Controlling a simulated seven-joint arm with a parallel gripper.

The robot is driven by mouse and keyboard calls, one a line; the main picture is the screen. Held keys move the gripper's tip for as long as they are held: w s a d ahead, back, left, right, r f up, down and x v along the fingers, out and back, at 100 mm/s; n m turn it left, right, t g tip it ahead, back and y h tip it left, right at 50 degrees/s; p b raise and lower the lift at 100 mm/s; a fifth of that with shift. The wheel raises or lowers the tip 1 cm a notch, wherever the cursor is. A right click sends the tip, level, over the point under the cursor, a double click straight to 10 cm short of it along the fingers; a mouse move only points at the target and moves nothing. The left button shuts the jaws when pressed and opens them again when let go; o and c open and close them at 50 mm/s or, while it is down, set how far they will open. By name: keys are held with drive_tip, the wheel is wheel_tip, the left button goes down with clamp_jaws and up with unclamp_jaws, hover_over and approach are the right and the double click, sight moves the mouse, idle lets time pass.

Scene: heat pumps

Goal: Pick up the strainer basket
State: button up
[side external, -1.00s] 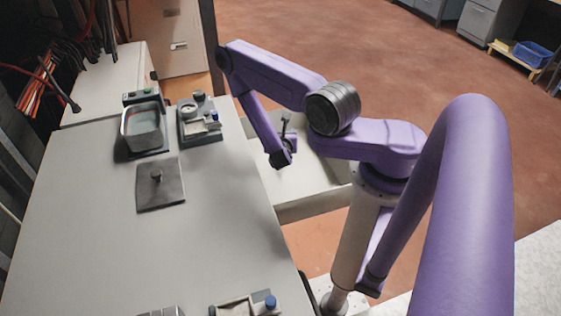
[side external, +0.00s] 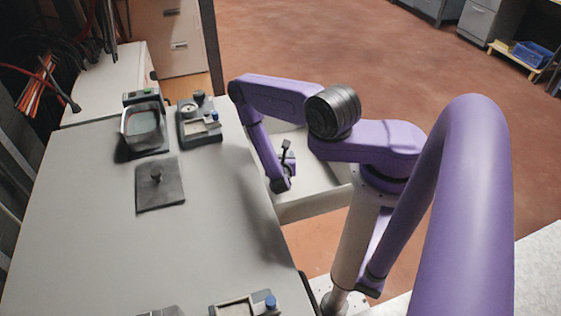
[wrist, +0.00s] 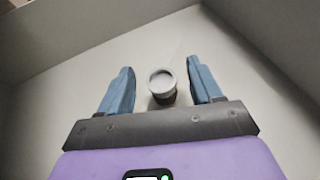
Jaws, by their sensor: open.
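A small round grey cup-like object, seemingly the strainer basket (wrist: 162,86), stands in a white bin (side external: 318,207). It has a pale round top and a darker lower side. In the wrist view my gripper (wrist: 161,69) is open, with one blue finger on each side of the object and a visible gap to both. I cannot tell how far below the fingers it is. In the side view my gripper is at the bin, and its fingers and the object are hidden.
The bin's walls (wrist: 85,48) rise around my gripper. The grey table (side external: 185,250) beside it carries a dark plate with a knob (side external: 160,195), a metal basin on a stand (side external: 143,128) and a small device (side external: 199,124). The middle of the table is clear.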

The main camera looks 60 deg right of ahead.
drive_tip(key=f, duration=0.1)
drive_tip(key=d+f, duration=0.1)
drive_tip(key=shift+w+d+f, duration=0.3)
drive_tip(key=shift+w, duration=0.1)
drive_tip(key=shift+w+d+f, duration=0.2)
drive_tip(key=shift+w+d, duration=0.05)
drive_tip(key=shift+d, duration=0.2)
drive_tip(key=shift+c, duration=0.4)
drive_tip(key=c, duration=1)
